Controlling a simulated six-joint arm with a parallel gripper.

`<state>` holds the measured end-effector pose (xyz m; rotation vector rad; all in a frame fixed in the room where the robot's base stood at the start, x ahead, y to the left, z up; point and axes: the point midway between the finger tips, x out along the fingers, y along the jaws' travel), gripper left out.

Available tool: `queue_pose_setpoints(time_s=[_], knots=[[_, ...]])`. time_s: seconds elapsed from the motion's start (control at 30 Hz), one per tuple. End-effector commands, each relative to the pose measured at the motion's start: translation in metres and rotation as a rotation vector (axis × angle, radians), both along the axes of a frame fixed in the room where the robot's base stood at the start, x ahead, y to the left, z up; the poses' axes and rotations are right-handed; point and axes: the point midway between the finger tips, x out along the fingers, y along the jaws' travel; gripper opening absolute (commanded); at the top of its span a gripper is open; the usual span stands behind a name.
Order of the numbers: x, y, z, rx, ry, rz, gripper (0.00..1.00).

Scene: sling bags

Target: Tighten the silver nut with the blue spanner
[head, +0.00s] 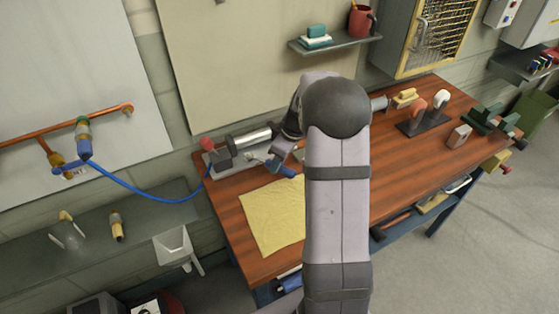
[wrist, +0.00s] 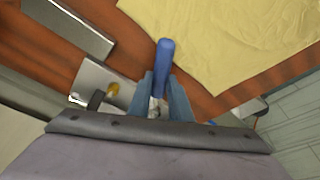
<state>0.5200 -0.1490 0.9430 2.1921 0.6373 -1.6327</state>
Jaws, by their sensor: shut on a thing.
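The blue spanner (head: 281,169) has a blue handle, and a pale metal end shows to its left in the head view. In the wrist view the blue handle (wrist: 165,58) sticks out from between the fingers of my gripper (wrist: 161,88). My gripper (head: 279,149) is shut on the spanner, low over the left end of the bench, beside a metal fixture plate (head: 218,171). The plate (wrist: 92,76) also shows in the wrist view, left of the fingers. I cannot make out the silver nut clearly; whether the spanner's end touches it cannot be told.
A yellow cloth (head: 270,218) lies on the wooden bench (head: 395,178) in front of the spanner. A silver cylinder (head: 250,137) and a red knob (head: 207,143) are close by. A blue hose (head: 145,194) hangs at left. My arm hides the bench's middle.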

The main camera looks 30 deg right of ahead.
Motion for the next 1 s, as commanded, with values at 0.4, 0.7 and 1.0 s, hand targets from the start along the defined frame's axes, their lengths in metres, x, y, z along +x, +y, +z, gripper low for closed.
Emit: queue_pose_setpoints(time_s=[0.4,0.7,1.0], knots=[[-0.006,0.009,0.000,0.000,-0.001,-0.097,0.00],[-0.006,0.010,0.001,0.000,0.000,-0.099,0.00],[-0.009,0.020,0.001,-0.001,0.000,-0.186,0.00]])
